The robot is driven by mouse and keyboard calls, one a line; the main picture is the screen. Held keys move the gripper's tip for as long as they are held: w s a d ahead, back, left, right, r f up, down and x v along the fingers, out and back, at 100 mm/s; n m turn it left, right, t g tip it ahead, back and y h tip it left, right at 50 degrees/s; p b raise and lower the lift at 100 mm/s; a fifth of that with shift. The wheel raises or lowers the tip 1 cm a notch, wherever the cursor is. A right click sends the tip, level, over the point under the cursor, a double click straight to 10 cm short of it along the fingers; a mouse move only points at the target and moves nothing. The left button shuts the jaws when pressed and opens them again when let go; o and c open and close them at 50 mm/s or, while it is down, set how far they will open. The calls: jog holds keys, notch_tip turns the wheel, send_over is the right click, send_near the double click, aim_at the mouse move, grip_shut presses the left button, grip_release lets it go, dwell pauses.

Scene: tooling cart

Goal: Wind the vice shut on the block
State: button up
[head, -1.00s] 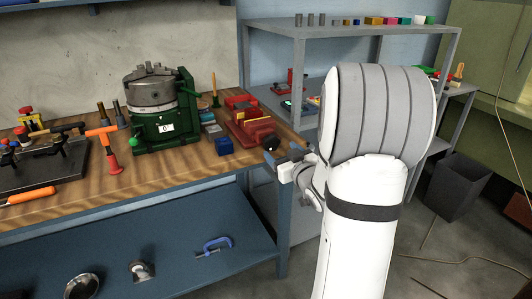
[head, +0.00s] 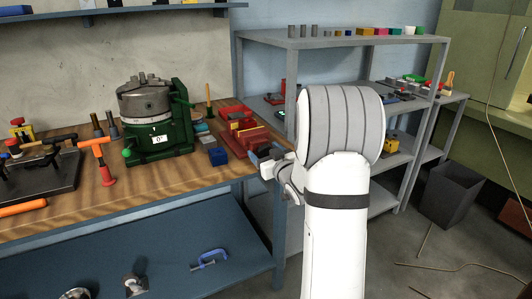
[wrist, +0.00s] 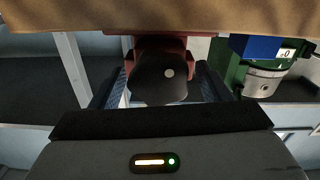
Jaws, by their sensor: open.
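The red vice (head: 234,112) sits at the right end of the wooden bench, with a yellow block (head: 243,124) between its jaws. My gripper (head: 266,159) is at the handle end of the vice, at the bench's right edge. In the wrist view my gripper (wrist: 159,75) is open, one finger on each side of the handle. I cannot tell whether the fingers touch it.
A blue box (head: 218,156) lies left of the vice. The green rotary table (head: 158,130) stands farther left, with an orange-handled hammer (head: 98,148) beyond it. A grey shelf rack (head: 345,42) stands behind my arm. The floor around the grey bin (head: 450,195) is partly clear.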

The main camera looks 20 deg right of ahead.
jog(key=c, duration=1)
jog(key=shift+o, duration=0.2)
jog(key=shift+m, duration=0.3)
